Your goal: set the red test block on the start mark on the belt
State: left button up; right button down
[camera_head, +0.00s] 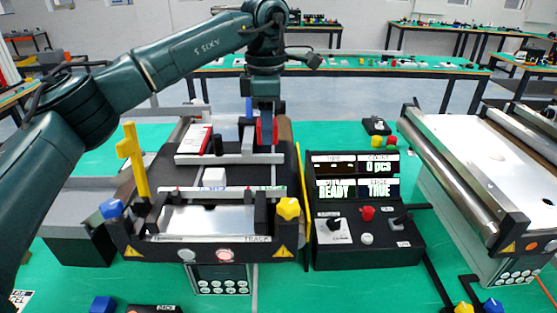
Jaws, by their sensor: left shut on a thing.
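My left arm reaches in from the left, and its gripper (266,124) points down over the back right of the left mini conveyor (270,243). It is shut on the red test block (267,132), which shows as a small red patch partly covered by the dark fingers. I cannot tell whether the block touches the surface under it. A pale, shiny surface (205,221) shows at the conveyor's front. I cannot make out the start mark for certain. My right gripper is not in view.
A white cube (213,177) and a red-and-white box (194,140) are on the left conveyor, near a yellow upright post (134,160). A control box (366,240) with lit displays stands to the right. Another conveyor (475,150) is at far right. Green table shows between them.

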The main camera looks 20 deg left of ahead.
pick_arm(q)
jog(key=shift+w+f, duration=0.1)
jog(key=shift+w, duration=0.2)
jog(key=p, duration=0.1)
send_over(269, 179)
notch_tip(269, 179, down, 5)
jog(key=shift+s+f, duration=0.1)
jog(key=shift+s, duration=0.05)
notch_tip(269, 179, down, 4)
jog(key=shift+r+p, duration=0.25)
jog(key=shift+p, duration=0.3)
jog(key=shift+f, duration=0.5)
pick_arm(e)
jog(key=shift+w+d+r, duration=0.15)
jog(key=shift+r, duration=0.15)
pick_arm(q)
jog(key=shift+f, duration=0.15)
jog(key=o, duration=1)
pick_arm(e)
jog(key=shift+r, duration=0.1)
